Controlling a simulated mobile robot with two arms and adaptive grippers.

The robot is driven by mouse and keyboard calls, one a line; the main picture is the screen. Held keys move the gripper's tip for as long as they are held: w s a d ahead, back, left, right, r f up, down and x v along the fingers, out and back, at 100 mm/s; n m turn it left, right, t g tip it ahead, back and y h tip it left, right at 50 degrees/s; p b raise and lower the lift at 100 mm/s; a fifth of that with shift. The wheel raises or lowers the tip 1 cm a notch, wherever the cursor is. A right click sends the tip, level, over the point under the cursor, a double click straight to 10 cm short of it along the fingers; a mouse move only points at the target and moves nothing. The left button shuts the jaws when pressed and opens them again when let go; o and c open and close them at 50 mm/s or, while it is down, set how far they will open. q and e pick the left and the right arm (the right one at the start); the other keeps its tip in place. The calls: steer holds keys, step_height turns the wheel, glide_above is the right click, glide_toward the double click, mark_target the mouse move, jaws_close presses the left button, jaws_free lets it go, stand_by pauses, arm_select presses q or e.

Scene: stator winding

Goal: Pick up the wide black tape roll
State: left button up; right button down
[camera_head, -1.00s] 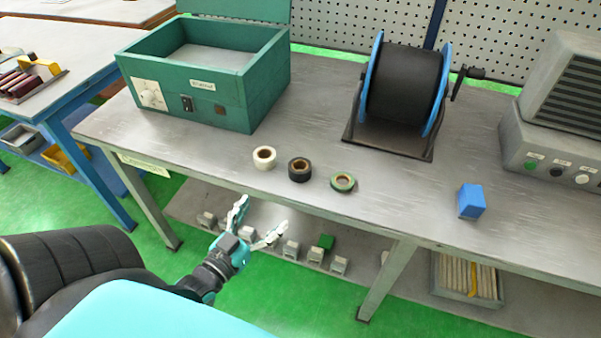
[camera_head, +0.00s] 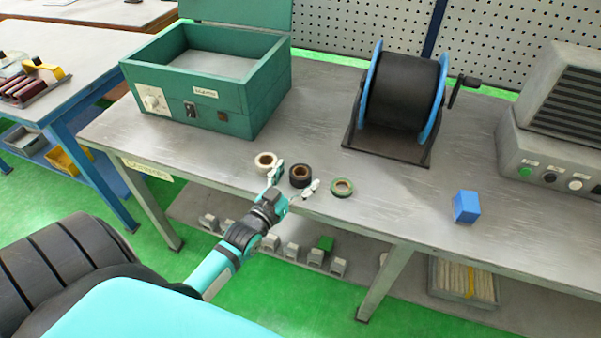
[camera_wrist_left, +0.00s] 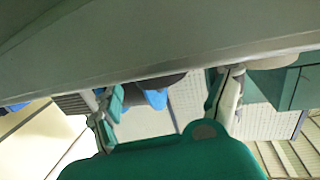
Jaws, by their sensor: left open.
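The wide black tape roll (camera_head: 301,181) lies flat near the bench's front edge, between a cream roll (camera_head: 265,160) and a green-rimmed roll (camera_head: 342,187). My left gripper (camera_head: 293,182) is open at the front edge, one finger on each side of the black roll's near side in the picture. Whether the fingers touch it I cannot tell. In the left wrist view the open fingers (camera_wrist_left: 170,100) are apart near the bench edge, with a dark shape beyond that I cannot identify surely. My right gripper is not in view.
The bench (camera_head: 230,160) holds a green box (camera_head: 225,108) at the left, a black reel with blue flanges (camera_head: 402,92) behind, a blue block (camera_head: 466,207) and a grey machine (camera_head: 560,125) at the right. A lower shelf (camera_head: 190,205) holds small parts.

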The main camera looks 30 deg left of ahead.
arm_select(q)
steer(key=w, duration=0.2)
steer(key=shift+w+a+f, duration=0.1)
steer(key=shift+w, duration=0.2)
steer(key=shift+s, duration=0.1)
steer(key=shift+c, duration=1)
steer(key=c, duration=1.1)
